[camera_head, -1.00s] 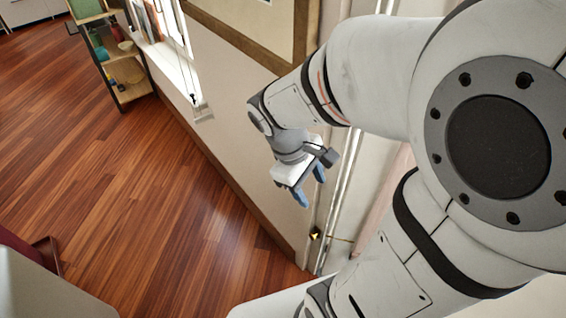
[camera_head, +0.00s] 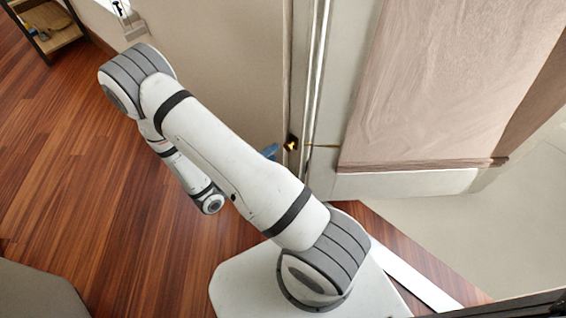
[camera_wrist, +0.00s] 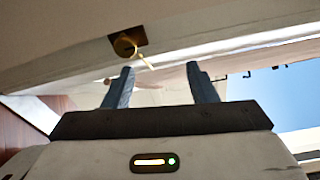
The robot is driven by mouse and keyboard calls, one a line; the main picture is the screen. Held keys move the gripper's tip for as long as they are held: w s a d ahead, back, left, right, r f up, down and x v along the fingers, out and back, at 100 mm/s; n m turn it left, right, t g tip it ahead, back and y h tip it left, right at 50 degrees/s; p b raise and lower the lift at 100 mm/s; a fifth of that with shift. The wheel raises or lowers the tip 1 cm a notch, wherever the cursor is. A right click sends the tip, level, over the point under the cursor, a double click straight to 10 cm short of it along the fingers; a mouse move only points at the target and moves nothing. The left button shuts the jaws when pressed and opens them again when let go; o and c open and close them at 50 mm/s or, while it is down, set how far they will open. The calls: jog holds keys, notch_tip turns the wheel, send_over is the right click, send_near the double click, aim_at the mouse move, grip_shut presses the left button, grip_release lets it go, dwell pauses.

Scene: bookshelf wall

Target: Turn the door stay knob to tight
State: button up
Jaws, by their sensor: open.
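In the head view the brass knob (camera_head: 291,143) sits low on the frame at the picture's middle. My gripper (camera_wrist: 160,82) is open and empty in the wrist view. The knob lies just beyond the fingertips, nearer the left finger, and appears apart from them. In the head view only a blue fingertip (camera_head: 270,152) shows, left of the knob; my arm hides the rest.
The beige wall (camera_head: 215,75) is left of the frame, and a pinkish-brown panel (camera_head: 430,80) is right of it. A wooden shelf (camera_head: 52,30) stands at the far upper left. The wooden floor (camera_head: 75,150) is clear on the left.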

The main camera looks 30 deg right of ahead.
aim_at(287, 149)
notch_tip(287, 149, down, 5)
jog(key=n+t+b, duration=0.1)
jog(key=n+t, duration=0.1)
jog(key=n, duration=0.1)
jog(key=shift+w+b+x, duration=0.15)
jog(key=shift+b+x, duration=0.45)
jog(key=shift+x, duration=1.2)
jog(key=shift+w+b+x, duration=0.1)
jog(key=shift+b+x, duration=0.45)
jog(key=shift+x, duration=1.3)
jog(key=shift+a+f, duration=0.1)
jog(key=c, duration=1)
jog(key=shift+o, duration=0.2)
jog(key=shift+m+p, duration=0.6)
jog(key=shift+m, duration=1.5)
jog(key=o, duration=1)
jog(key=shift+c, duration=0.2)
jog(key=shift+a, duration=0.1)
